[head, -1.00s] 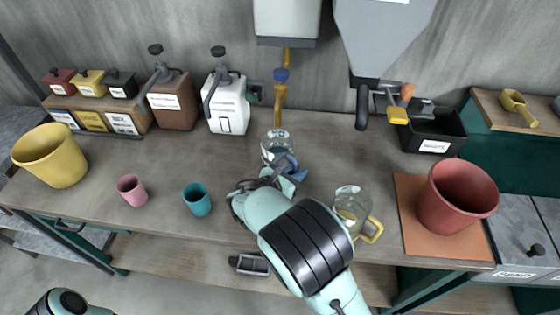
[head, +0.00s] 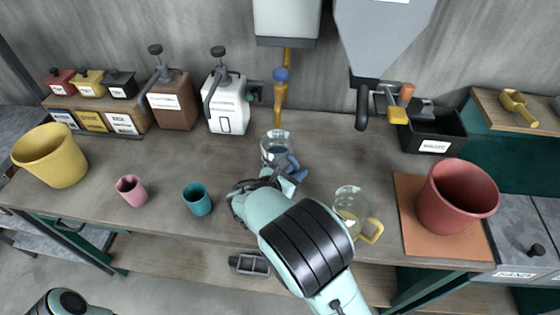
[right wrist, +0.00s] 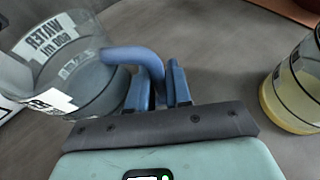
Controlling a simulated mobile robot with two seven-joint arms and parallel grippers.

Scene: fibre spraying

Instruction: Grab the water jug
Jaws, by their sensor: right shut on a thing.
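The water jug (head: 274,141) is clear glass with a blue handle. It stands on the workbench below the blue-topped yellow tap in the head view. In the right wrist view the jug (right wrist: 62,62) is at the left, with a label reading WATER, and is partly cut off by the frame. My right gripper (head: 289,174) is at the jug's handle, its forearm hiding part of the bench. In the wrist view its blue fingers (right wrist: 160,88) are shut on the handle's end. My left gripper is out of view.
A second glass jug with a yellow handle (head: 347,212) stands right of my right arm. A teal cup (head: 198,202), a pink cup (head: 132,191) and a yellow bucket (head: 52,163) stand left. A red bucket (head: 455,206) stands right. A grey hopper (head: 382,35) hangs above.

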